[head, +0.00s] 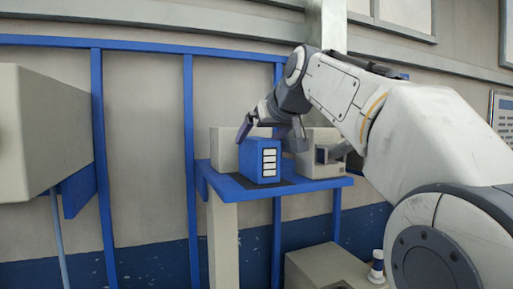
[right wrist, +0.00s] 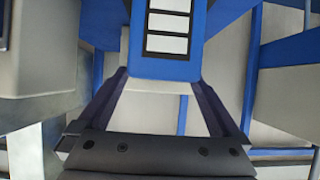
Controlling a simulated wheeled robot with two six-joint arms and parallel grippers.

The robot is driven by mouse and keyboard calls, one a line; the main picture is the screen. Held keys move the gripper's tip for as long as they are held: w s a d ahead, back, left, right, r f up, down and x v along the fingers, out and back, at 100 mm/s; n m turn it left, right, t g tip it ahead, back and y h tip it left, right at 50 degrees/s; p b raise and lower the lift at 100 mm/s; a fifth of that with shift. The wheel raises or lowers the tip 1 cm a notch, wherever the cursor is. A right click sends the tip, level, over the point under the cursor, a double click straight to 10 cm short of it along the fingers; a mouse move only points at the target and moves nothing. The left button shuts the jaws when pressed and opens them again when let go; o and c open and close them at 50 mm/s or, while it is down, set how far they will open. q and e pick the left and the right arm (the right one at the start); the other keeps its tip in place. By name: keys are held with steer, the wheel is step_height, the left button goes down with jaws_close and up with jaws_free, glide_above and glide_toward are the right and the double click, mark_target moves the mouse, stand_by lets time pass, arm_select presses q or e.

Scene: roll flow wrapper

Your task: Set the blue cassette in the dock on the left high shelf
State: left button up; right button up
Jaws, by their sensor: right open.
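The blue cassette (head: 260,162), with a column of white label panels on its front, stands upright on the blue shelf (head: 225,187). A dark pad shows under it. My right gripper (head: 270,135) is above and at the back of the cassette, its two fingers spread apart. In the right wrist view the cassette (right wrist: 165,68) lies between the open fingers (right wrist: 160,80), with a visible gap to the shelf structure around it. I cannot tell whether the fingers touch the cassette. My left gripper is not in view.
Beige blocks stand on the shelf, one behind the cassette (head: 222,150) and one with a dark opening at its right (head: 322,165). A large beige box (head: 45,130) juts in at the left. Another beige box (head: 325,268) sits low beneath the shelf.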

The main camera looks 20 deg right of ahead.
steer(key=v, duration=0.7)
steer(key=shift+s+r+b, duration=0.15)
steer(key=shift+s+b, duration=0.15)
steer(key=shift+b, duration=0.1)
